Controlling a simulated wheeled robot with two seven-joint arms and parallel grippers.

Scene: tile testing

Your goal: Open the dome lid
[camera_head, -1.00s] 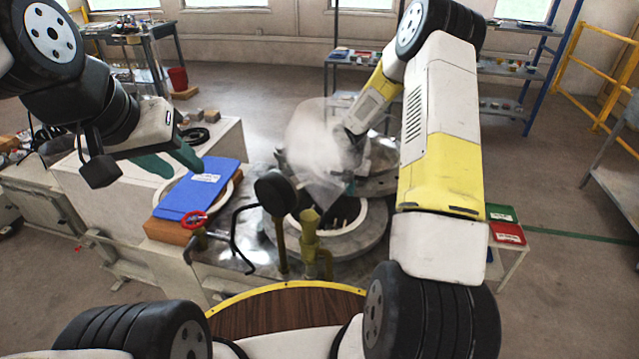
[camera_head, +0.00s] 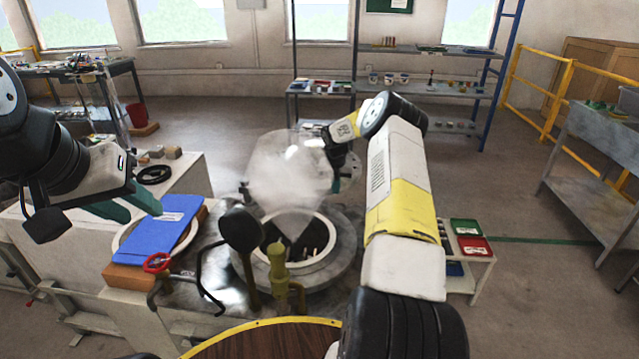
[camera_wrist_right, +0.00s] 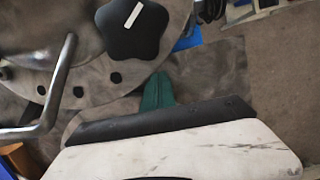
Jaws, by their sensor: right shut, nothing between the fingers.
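The clear dome lid (camera_head: 285,175) stands raised and tilted above the round grey chamber (camera_head: 345,265), whose dark opening shows below it. My right gripper (camera_head: 343,182) is at the dome's far right side, partly hidden by the dome and my wrist. In the right wrist view its green fingertips (camera_wrist_right: 157,90) are together and empty. They are beside a grey round plate with holes (camera_wrist_right: 95,95), a black star knob (camera_wrist_right: 133,30) and a bent metal handle (camera_wrist_right: 55,90). My left gripper (camera_head: 128,204) is open and empty near the blue clipboard.
The blue clipboard (camera_head: 155,235) lies over a ring on a wooden block at left. A red valve handle (camera_head: 157,263), a black round paddle (camera_head: 240,229) and a yellow-green fitting (camera_head: 278,262) stand in front of the chamber. Red and green bins (camera_head: 472,246) are at right.

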